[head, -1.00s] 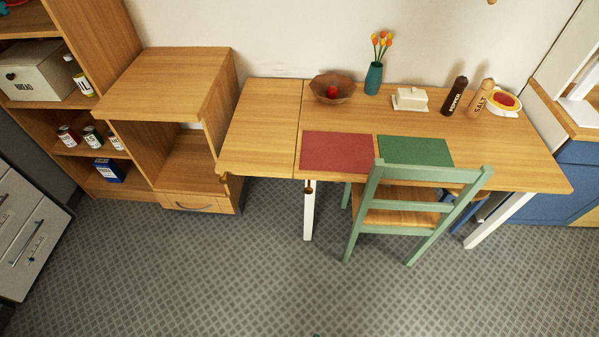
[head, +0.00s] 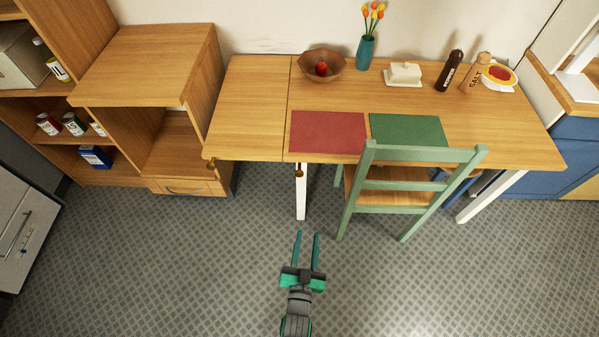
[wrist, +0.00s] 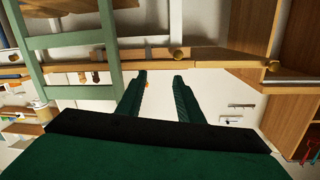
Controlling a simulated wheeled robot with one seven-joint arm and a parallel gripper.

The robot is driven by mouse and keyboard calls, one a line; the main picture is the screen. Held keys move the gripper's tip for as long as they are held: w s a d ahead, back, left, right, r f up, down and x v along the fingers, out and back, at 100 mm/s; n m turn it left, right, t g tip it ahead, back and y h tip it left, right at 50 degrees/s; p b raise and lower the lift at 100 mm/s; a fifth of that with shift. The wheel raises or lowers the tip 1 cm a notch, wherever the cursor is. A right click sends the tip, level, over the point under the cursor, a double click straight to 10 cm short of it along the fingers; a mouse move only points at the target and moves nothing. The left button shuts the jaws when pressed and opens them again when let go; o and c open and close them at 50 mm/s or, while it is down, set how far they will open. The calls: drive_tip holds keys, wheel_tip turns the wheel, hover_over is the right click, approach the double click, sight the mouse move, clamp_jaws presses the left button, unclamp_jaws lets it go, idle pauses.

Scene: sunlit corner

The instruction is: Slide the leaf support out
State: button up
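The table (head: 480,130) has a leaf (head: 245,105) at its left end, which looks level with the top. A round brass knob (head: 299,170) sits under the front edge near the seam, above a white leg. A second knob (head: 209,164) is at the leaf's outer front corner. The wrist view shows the two knobs (wrist: 176,54) and (wrist: 273,66) along the wooden edge. The leaf support itself cannot be clearly told apart; the tabletop hides the underside. My gripper (head: 308,235) is open and empty over the floor, in front of the near-seam knob and apart from it.
A green chair (head: 410,190) stands at the table's front, close to the right of my gripper. A wooden cabinet (head: 150,65) with a low drawer stands left of the leaf. Red (head: 328,132) and green (head: 408,129) mats lie on the table. Floor before the leaf is clear.

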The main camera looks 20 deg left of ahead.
drive_tip(key=y, duration=0.2)
approach(300, 175)
drive_tip(key=shift+t, duration=0.3)
drive_tip(key=x, duration=1.1)
drive_tip(key=shift+w+a+f, duration=0.15)
drive_tip(key=shift+a+f, duration=0.1)
drive_tip(key=shift+f, duration=0.15)
clamp_jaws()
drive_tip(key=shift+d, duration=0.1)
